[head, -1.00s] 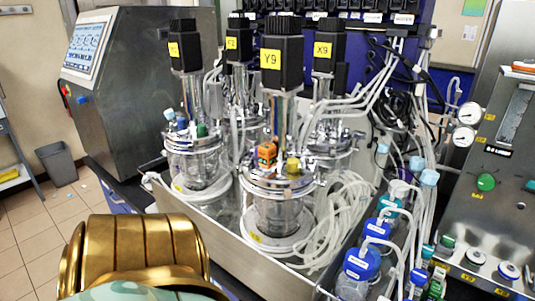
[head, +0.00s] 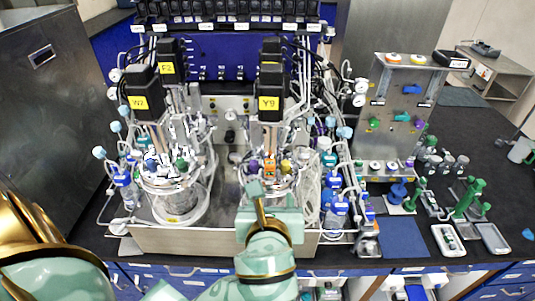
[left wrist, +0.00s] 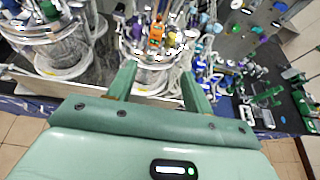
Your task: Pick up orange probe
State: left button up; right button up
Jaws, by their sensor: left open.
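The orange probe (head: 270,167) stands on the lid of the front right bioreactor (head: 270,185), the one with the Y9 motor. A purple fitting (head: 254,167) and a yellow one (head: 286,166) flank it. My left gripper (head: 266,197) is pale green, open and empty, in front of this reactor and hiding much of its vessel in the head view. In the left wrist view the orange probe (left wrist: 155,36) shows beyond the gap between the open fingers (left wrist: 158,85), apart from them. My right gripper is not in view.
Tubes and blue-capped bottles (head: 336,205) crowd the right side. The tall Y9 motor (head: 270,100) rises behind the probe. A blue mat (head: 404,237) lies farther right.

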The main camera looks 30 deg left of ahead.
pick_arm(q)
jog(key=a+r, duration=0.1)
jog(key=r, duration=0.1)
send_near(270, 163)
jog(key=x, duration=0.3)
jog(key=shift+w+a+f+p, duration=0.25)
jog(key=shift+w+f+p, duration=0.15)
jog(key=shift+w, duration=0.2)
jog(key=x, duration=0.4)
jog(key=shift+w+a+f+p, duration=0.1)
jog(key=shift+w+a+p, duration=0.2)
jog(key=shift+s+d, duration=0.1)
jog(key=shift+d, duration=0.05)
jog(key=shift+c, duration=0.9)
grip_shut()
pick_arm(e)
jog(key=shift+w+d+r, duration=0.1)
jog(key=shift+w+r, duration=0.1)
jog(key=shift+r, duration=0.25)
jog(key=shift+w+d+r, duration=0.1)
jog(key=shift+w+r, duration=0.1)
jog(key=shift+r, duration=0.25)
